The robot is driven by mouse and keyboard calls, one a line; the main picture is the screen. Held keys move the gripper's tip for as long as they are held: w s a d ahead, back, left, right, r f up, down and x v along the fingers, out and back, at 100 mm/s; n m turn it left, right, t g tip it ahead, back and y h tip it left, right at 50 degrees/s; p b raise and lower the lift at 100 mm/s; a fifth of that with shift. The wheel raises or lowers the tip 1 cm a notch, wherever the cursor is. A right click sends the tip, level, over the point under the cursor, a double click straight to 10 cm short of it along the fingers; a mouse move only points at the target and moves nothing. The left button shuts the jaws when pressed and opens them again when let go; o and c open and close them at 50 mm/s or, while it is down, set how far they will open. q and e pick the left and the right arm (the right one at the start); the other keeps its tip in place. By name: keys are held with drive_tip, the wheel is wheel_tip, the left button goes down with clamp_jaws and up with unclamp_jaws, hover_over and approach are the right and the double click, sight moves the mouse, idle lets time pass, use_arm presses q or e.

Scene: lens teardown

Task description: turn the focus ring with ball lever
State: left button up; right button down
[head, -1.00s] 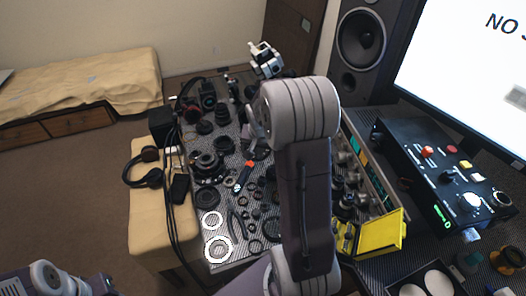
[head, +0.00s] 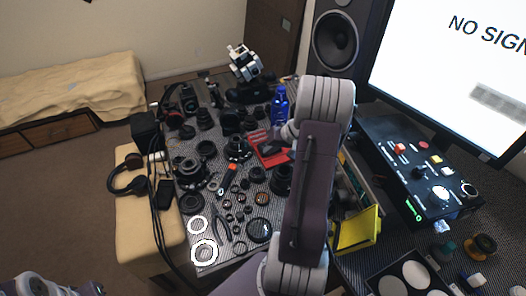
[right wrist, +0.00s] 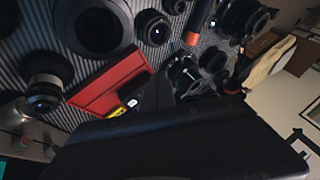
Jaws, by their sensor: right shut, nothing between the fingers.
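My right gripper (head: 270,149) hangs over the red tray in the head view, partly hidden by my own forearm. In the right wrist view its dark fingers (right wrist: 159,86) are shut and empty, with the tips beside a dark lens (right wrist: 184,73) that has bright glints. This seems to be the lens (head: 236,148) standing left of the red tray in the head view. The tips look close to it, but I cannot tell whether they touch. I cannot make out a ball lever on its ring. My left gripper is not in view.
The red tray (right wrist: 108,88) lies under the fingers. Lenses and rings crowd the grey ribbed mat, including a large black ring (right wrist: 98,25). A blue bottle (head: 280,106) stands behind the tray. A yellow box (head: 357,231) and a control panel (head: 425,165) are at the right.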

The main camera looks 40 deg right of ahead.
drive_tip(key=x, duration=0.7)
drive_tip(key=shift+w+a+f+b, duration=0.1)
drive_tip(key=shift+w+f+b, duration=0.05)
drive_tip(key=shift+f+b, duration=0.2)
drive_tip(key=shift+w+a+f, duration=0.15)
drive_tip(key=shift+w+a, duration=0.65)
drive_tip(key=shift+a, duration=0.2)
drive_tip(key=shift+w+a+f+p, duration=0.1)
drive_tip(key=shift+w+a+p, duration=0.25)
drive_tip(key=shift+a, duration=0.15)
drive_tip(key=b, duration=0.2)
drive_tip(key=a+b, duration=0.1)
drive_tip(key=b, duration=0.1)
drive_tip(key=a+m+b, duration=0.1)
drive_tip(key=b, duration=0.1)
drive_tip(key=shift+w+a+f+h, duration=0.2)
drive_tip(key=shift+w+f+h, duration=0.1)
drive_tip(key=shift+f+h, duration=0.1)
drive_tip(key=shift+w+a+r+b, duration=0.2)
drive_tip(key=shift+a+r+b, duration=0.1)
drive_tip(key=shift+a+b, duration=0.15)
drive_tip(key=shift+r, duration=0.1)
